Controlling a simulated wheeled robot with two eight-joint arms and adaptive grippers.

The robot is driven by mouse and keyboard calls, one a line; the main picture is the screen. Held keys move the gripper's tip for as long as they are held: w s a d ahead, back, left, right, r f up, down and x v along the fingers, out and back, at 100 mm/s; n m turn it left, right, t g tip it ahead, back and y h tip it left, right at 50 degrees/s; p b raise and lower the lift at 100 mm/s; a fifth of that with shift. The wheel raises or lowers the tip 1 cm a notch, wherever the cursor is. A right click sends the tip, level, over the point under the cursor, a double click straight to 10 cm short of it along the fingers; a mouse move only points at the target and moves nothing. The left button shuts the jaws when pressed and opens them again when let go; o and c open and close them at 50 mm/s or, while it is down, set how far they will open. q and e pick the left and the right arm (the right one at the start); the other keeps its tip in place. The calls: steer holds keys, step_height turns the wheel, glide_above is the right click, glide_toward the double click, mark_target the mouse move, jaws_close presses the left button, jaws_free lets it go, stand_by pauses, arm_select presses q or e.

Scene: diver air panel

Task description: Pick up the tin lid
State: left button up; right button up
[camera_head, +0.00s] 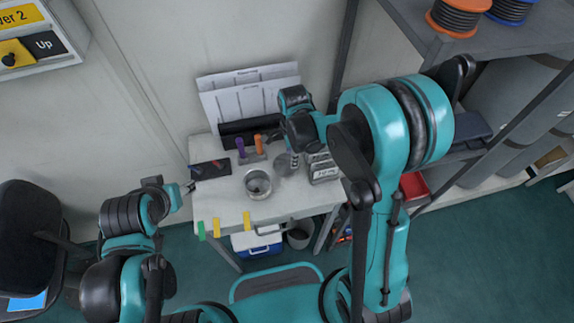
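An open round metal tin (258,185) stands on the white table, with something grey inside it. A flat grey disc (284,166), which looks like the tin lid, lies just behind and to the right of the tin. My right gripper (272,138) is over the back of the table, behind the disc and apart from it; its fingers are small and partly hidden by its wrist. My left gripper (189,187) is at the table's left edge, left of the tin and apart from it. Whether either gripper is open is too small to tell.
A holder with purple and orange handles (252,155) stands behind the tin. A dark flat panel (210,170) lies at the back left. A metal box with a display (323,170) stands right of the disc. Coloured tapes (216,227) hang at the front edge of the white table (225,205).

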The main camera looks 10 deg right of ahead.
step_height(320, 180, down, 2)
steer(key=shift+f, duration=0.15)
jaws_close()
